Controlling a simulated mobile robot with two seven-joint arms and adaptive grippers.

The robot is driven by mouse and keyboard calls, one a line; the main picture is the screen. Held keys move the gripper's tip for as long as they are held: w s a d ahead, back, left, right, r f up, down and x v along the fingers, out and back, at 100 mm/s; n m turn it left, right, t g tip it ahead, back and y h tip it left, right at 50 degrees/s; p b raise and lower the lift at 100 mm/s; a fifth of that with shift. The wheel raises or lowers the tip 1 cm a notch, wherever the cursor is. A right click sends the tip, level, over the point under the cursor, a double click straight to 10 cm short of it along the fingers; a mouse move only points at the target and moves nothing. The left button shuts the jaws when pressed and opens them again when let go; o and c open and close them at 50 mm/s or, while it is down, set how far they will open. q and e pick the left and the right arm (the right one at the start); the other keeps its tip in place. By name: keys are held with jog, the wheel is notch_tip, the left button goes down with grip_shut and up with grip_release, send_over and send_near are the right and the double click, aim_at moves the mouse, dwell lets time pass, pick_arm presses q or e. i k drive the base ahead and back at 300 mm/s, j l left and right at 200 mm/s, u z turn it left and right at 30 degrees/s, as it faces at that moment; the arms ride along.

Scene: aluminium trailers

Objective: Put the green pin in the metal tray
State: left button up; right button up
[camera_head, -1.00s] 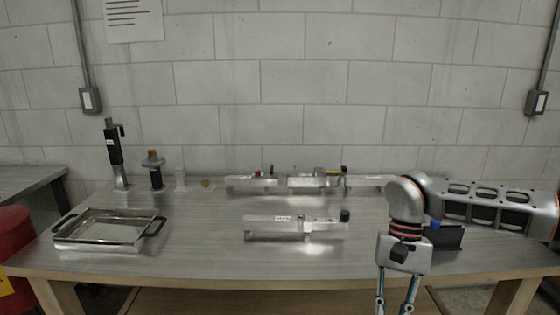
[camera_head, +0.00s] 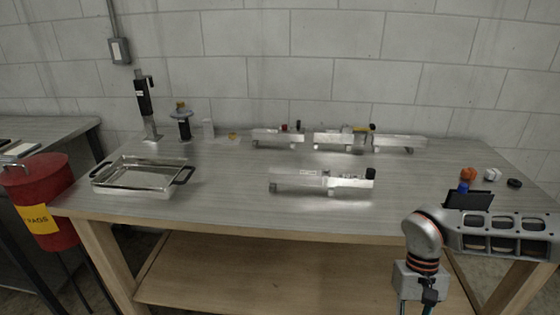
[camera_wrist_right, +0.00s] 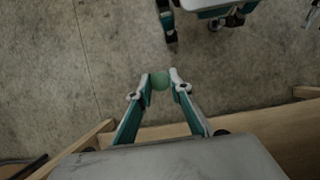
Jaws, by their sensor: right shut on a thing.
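In the right wrist view my right gripper (camera_wrist_right: 160,80) is shut on a small round green thing (camera_wrist_right: 159,80), which I take to be the green pin; only its rounded end shows between the fingertips. In the head view my right wrist is in front of the table's front edge at the lower right, and the fingers are cut off by the bottom of the picture. The metal tray (camera_head: 108,184), shallow with black handles, stands at the left of the table and looks empty. My left gripper is not visible in the head view.
Aluminium trailers (camera_head: 320,181) lie mid-table and along the back (camera_head: 340,138). A tall black-handled tool (camera_head: 145,105) stands behind the tray. A red bin (camera_head: 45,190) is at the left. A dark holder (camera_head: 468,199) with orange and blue items is at the right. The front middle is clear.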

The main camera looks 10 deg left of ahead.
aim_at(146, 172)
jog(key=j+u, duration=0.1)
jog(key=j, duration=0.35)
jog(key=i+j+u, duration=0.1)
jog(key=j, duration=0.35)
jog(key=i+j+u, duration=0.1)
jog(key=j, duration=0.35)
jog(key=i+j+u, duration=0.1)
jog(key=j, duration=0.35)
jog(key=i+j+u, duration=0.1)
jog(key=j, duration=0.3)
jog(key=i, duration=0.05)
